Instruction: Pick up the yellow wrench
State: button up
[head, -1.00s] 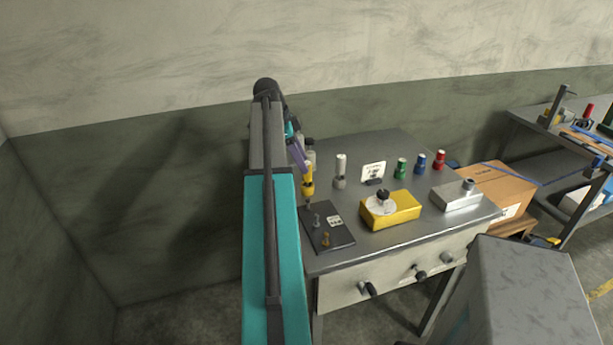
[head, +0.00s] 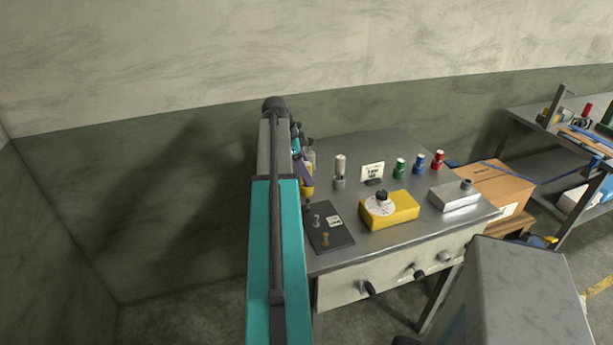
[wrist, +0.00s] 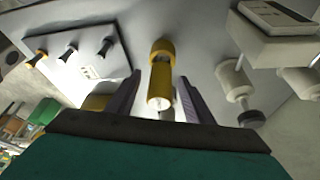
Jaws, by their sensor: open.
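The yellow wrench (head: 308,191) appears as a slim upright yellow tool on the grey metal bench (head: 400,160), behind the black plate. In the head view my gripper (head: 304,172) covers its upper part. In the wrist view the wrench (wrist: 159,95) stands between my two purple fingers, with a yellow collar at its far end. My gripper (wrist: 160,82) is open around it, with a gap visible on both sides.
Close by are a black plate with pegs (head: 330,235) and a pale cylinder (head: 339,172). A yellow box with a dial (head: 395,210), green (head: 400,168), blue (head: 420,162) and red (head: 438,161) containers, and a silver box (head: 455,196) stand farther right.

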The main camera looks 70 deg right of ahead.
dwell(0.3)
grip_shut()
jog(key=shift+r, duration=0.15)
jog(key=shift+r+b, duration=0.6)
jog(key=shift+r, duration=0.45)
jog(key=w+a+r+b, duration=0.2)
jog(key=w+a+b, duration=0.2)
jog(key=w+a, duration=0.5)
jog(key=a, duration=0.4)
jog(key=shift+a+r, duration=0.2)
jog(key=shift+r, duration=0.1)
